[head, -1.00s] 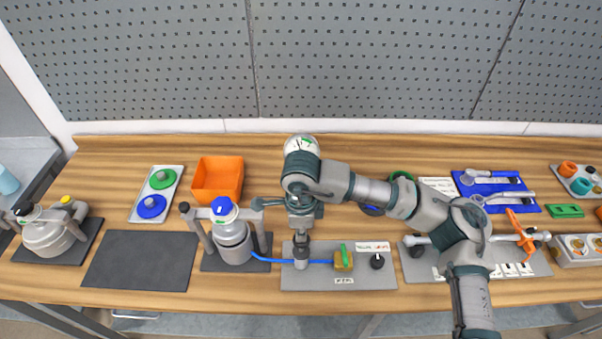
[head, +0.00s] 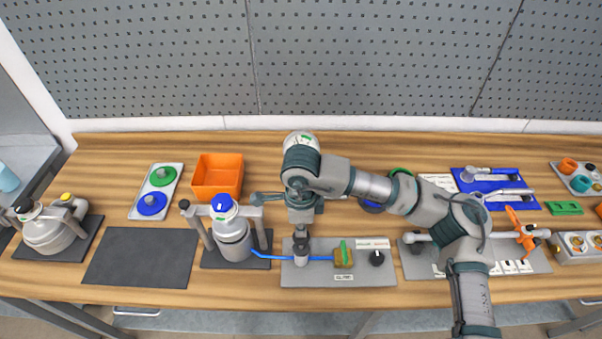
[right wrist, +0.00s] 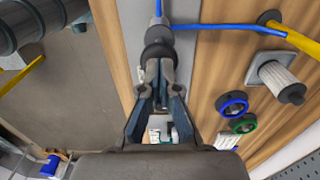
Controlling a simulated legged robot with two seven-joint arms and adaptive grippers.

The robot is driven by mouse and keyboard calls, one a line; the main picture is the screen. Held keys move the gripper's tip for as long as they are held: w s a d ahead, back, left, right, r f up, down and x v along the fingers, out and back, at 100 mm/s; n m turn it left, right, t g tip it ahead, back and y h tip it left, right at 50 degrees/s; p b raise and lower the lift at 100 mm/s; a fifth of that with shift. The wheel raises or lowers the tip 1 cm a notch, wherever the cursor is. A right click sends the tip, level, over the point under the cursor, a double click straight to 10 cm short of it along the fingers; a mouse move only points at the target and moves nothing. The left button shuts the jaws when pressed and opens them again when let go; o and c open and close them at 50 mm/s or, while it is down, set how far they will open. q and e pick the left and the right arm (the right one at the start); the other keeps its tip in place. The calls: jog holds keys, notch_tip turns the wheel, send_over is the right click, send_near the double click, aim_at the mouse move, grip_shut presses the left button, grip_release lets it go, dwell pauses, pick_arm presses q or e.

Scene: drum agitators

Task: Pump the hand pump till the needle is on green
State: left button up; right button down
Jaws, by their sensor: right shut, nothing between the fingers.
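The hand pump (head: 301,257) stands on a grey plate, with a blue hose at its foot. My right gripper (head: 301,235) is right above it, pointing down, fingers shut and empty. In the right wrist view, the closed fingertips (right wrist: 160,68) are at the pump's dark round knob (right wrist: 158,52), seemingly touching it. My left gripper is not in view.
A drum with a blue cap (head: 232,238) stands left of the pump. A valve with a green handle (head: 343,256) and a black knob (head: 377,258) are right of the pump. An orange bin (head: 217,176) stands behind. The dark mat (head: 140,259) is bare.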

aim_at(301, 239)
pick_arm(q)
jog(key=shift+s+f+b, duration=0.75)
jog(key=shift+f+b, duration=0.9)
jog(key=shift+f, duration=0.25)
pick_arm(e)
jog(key=shift+f, duration=2.55)
jog(key=shift+r+p, duration=0.4)
jog(key=shift+r, duration=0.25)
notch_tip(301, 239, up, 4)
jog(key=shift+r+p, duration=0.15)
jog(key=shift+p, duration=1.05)
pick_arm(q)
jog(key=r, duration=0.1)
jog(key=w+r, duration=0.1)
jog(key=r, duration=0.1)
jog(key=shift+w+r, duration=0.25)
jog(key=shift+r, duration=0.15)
pick_arm(e)
jog(key=shift+r, duration=0.4)
pick_arm(q)
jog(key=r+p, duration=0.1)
jog(key=p, duration=0.1)
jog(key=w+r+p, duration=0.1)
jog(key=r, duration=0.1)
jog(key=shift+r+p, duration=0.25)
jog(key=shift+p, duration=0.15)
pick_arm(e)
notch_tip(301, 239, up, 6)
